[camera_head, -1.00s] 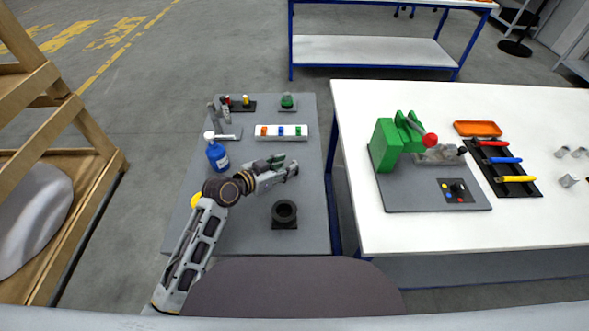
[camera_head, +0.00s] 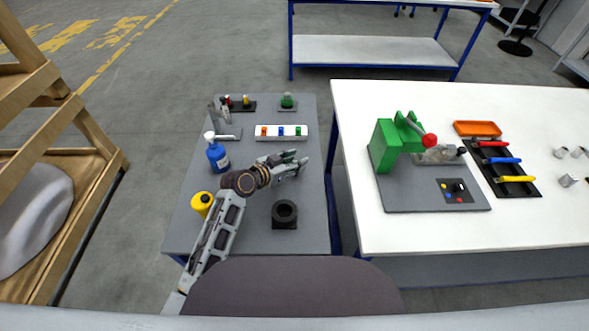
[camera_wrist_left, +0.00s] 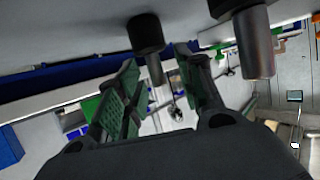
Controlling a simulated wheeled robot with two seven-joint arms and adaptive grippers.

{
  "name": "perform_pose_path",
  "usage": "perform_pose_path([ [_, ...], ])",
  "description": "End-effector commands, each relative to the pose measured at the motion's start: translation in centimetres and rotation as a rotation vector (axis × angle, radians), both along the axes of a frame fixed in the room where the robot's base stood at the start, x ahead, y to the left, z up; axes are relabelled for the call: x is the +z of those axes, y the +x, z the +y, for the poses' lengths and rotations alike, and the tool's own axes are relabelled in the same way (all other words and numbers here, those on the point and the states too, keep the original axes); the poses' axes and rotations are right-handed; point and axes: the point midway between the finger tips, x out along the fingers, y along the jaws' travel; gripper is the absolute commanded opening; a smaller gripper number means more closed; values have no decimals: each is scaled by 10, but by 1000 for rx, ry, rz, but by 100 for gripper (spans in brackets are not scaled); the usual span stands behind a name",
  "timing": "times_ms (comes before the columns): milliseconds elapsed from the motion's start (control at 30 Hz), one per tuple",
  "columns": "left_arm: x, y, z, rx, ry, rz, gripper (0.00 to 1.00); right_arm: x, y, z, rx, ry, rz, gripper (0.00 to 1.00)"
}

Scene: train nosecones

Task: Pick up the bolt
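My left gripper (camera_head: 301,160) reaches right over the grey table, near its right edge. Its fingers are apart in the left wrist view (camera_wrist_left: 160,62). In that view, a bolt-like piece with a black head (camera_wrist_left: 146,33) and a grey shank shows between the fingertips, apparently not gripped; its depth is unclear. A second, larger-looking one (camera_wrist_left: 256,45) shows to the right. I cannot make out either piece clearly in the head view, where the hand covers that spot. My right gripper is not in view.
A white tray with coloured pieces (camera_head: 270,137), a blue bottle (camera_head: 217,156), a yellow container (camera_head: 202,203) and a black ring holder (camera_head: 285,213) stand around my left arm. A white table with a green press (camera_head: 384,146) is to the right.

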Motion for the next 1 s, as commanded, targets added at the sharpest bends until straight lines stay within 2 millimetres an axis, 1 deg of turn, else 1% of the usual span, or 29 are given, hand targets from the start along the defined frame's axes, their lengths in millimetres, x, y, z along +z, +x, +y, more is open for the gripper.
perform_pose_path([
  [467,-1,0,0,0,0,0,37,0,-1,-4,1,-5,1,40],
  [700,-1,0,0,0,0,1,6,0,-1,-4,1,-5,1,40],
  [767,-1,0,0,0,0,1,0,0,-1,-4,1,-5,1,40],
  [1000,-2,0,0,0,1,3,0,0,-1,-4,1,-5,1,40],
])
